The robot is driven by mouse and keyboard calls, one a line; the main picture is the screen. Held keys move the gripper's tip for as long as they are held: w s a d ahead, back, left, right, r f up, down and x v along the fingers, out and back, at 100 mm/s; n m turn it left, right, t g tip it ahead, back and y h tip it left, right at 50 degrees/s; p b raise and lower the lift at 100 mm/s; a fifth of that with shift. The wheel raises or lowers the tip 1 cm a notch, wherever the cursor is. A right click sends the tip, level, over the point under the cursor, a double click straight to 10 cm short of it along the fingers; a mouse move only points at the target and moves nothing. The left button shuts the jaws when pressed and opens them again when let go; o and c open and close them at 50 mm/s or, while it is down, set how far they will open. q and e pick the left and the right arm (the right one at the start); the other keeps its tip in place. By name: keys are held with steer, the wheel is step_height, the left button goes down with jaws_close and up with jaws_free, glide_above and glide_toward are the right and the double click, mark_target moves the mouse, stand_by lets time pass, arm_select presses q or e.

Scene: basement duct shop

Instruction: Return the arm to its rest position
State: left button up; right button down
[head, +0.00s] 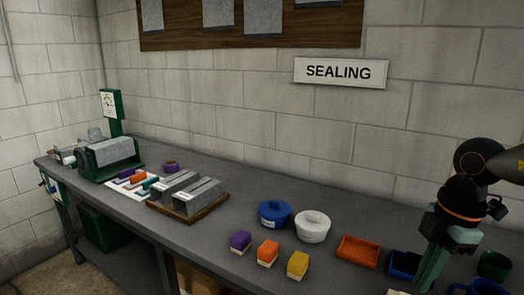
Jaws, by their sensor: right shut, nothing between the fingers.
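My right gripper (431,270) is at the right of the head view, pointing down over the right end of the grey workbench. Its fingers are shut with nothing between them. It hangs in front of a dark blue tray (403,264) and partly hides it. My right arm comes in from the right edge. My left gripper is not in the head view.
The workbench (335,271) carries an orange tray (358,251), a white tub (313,227), a blue tub (274,215), purple, orange and yellow blocks, and metal duct pieces (197,196) on a board. A green cup (494,265) stands right of my gripper. The wall is close behind.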

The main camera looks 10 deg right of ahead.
step_height(320, 180, down, 24)
steer(key=w+a+r+m+t+y, duration=0.1)
steer(key=w+a+m+t+y, duration=0.15)
steer(key=m+t+y, duration=0.75)
arm_select(q)
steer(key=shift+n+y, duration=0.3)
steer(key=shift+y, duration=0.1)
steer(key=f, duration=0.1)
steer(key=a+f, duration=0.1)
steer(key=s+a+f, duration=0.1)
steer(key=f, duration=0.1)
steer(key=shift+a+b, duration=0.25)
steer(key=shift+b, duration=0.15)
arm_select(e)
steer(key=s+a+f+m+h, duration=0.2)
steer(key=s+a+f+h, duration=0.2)
steer(key=s+a+f, duration=0.2)
steer(key=s+a+f+m+g+h, duration=0.1)
steer(key=s+a+f+h, duration=0.4)
steer(key=f, duration=0.6)
steer(key=shift+s+a+f+m, duration=0.3)
steer(key=shift+s+a+m, duration=0.35)
steer(key=shift+a, duration=0.55)
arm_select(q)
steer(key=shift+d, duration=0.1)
arm_select(e)
steer(key=shift+w+d, duration=0.1)
steer(key=shift+d, duration=0.05)
